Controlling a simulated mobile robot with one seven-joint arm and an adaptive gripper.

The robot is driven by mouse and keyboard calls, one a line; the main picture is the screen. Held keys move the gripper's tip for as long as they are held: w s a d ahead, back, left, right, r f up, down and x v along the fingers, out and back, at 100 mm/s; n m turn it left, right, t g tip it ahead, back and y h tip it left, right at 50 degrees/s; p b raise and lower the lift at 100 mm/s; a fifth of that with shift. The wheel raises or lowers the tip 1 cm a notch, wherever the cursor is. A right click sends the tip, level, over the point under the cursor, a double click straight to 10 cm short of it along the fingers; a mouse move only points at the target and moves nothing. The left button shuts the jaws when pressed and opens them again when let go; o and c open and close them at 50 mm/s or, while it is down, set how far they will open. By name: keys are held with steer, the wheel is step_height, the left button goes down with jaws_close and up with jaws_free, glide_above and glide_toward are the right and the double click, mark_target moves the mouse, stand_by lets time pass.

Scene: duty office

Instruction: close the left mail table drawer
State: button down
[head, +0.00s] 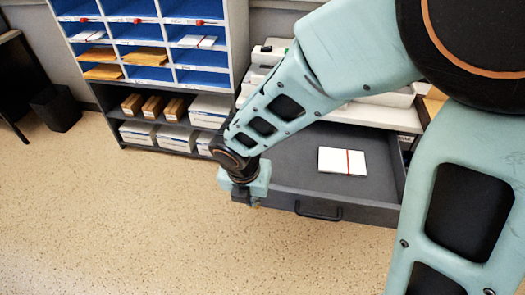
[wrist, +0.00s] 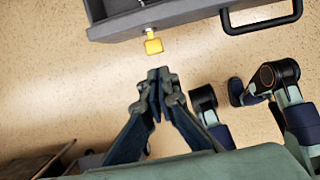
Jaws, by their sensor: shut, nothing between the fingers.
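The grey mail table drawer (head: 270,165) is pulled out in the head view, with a black bar handle (head: 318,212) on its front. A white envelope bundle with a red band (head: 342,161) lies inside. The drawer front (wrist: 180,18) and handle (wrist: 262,18) also cross the top of the wrist view. My gripper (wrist: 158,74) is shut and empty. Its fingertips point toward the drawer front, left of the handle, and appear apart from it. In the head view my gripper (head: 245,195) is by the drawer's front left corner, and my arm hides part of the drawer.
A yellow-tagged key-like piece (wrist: 153,44) sticks out of the drawer front near my fingertips. Blue mail pigeonholes (head: 150,35) with shelves of boxes stand behind left. A dark bin (head: 56,108) is far left. The speckled floor (head: 120,220) in front is clear.

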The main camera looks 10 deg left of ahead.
steer(key=w+f, duration=0.1)
steer(key=f, duration=0.1)
steer(key=w+f+b, duration=0.1)
steer(key=w+f, duration=0.1)
steer(key=w+f+b, duration=0.1)
steer(key=f, duration=0.1)
steer(key=shift+w+d, duration=0.1)
steer(key=shift+w, duration=0.6)
steer(key=shift+w, duration=0.1)
